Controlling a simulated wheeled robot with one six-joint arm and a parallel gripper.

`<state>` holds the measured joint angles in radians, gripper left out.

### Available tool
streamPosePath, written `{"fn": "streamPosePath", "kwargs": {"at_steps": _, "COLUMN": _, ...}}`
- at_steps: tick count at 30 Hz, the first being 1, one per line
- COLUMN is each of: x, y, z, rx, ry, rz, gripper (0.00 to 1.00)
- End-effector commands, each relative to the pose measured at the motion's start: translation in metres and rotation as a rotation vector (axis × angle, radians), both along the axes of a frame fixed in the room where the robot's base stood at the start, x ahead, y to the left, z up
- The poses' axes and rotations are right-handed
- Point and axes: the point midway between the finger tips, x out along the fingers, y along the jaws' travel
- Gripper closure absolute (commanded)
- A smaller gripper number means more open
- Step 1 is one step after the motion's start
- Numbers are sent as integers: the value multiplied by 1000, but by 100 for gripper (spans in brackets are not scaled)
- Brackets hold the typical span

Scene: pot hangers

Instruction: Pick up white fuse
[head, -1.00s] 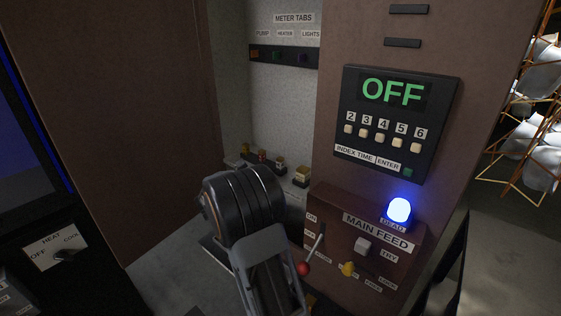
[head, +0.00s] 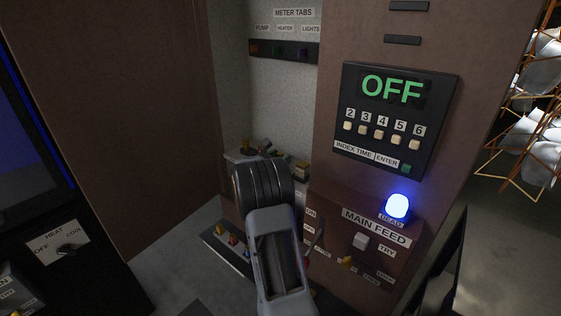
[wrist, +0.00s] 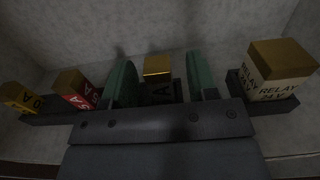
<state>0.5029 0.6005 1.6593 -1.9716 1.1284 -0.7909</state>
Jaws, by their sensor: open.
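In the wrist view my gripper (wrist: 162,80) is open, with its two green-padded fingers on either side of a brass-topped fuse (wrist: 158,66). That fuse's front is in shadow and shows part of a letter "A"; it may be the white fuse, but I cannot tell its colour. I cannot tell whether the fingers touch it. A red fuse marked 5A (wrist: 76,90) stands just left of the fingers, and a yellow fuse (wrist: 20,98) further left. In the head view my arm hides much of the fuse shelf.
A relay block marked 24 V (wrist: 280,72) stands right of the fingers. In the head view a main feed box (head: 375,232) with a blue lamp (head: 397,206) is right of my arm. A low tray (head: 212,238) with coloured pieces lies below. A brown wall (head: 110,110) rises left.

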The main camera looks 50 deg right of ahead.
Motion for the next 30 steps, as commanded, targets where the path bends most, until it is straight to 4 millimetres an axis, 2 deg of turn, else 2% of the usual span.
{"fn": "streamPosePath", "kwargs": {"at_steps": 6, "x": 2, "y": -21, "z": 0, "rx": 0, "ry": 0, "rz": 0, "gripper": 47}}
{"fn": "streamPosePath", "kwargs": {"at_steps": 14, "x": 2, "y": -23, "z": 0, "rx": 0, "ry": 0, "rz": 1, "gripper": 47}}
{"fn": "streamPosePath", "kwargs": {"at_steps": 30, "x": 2, "y": -22, "z": 0, "rx": 0, "ry": 0, "rz": 0, "gripper": 97}}
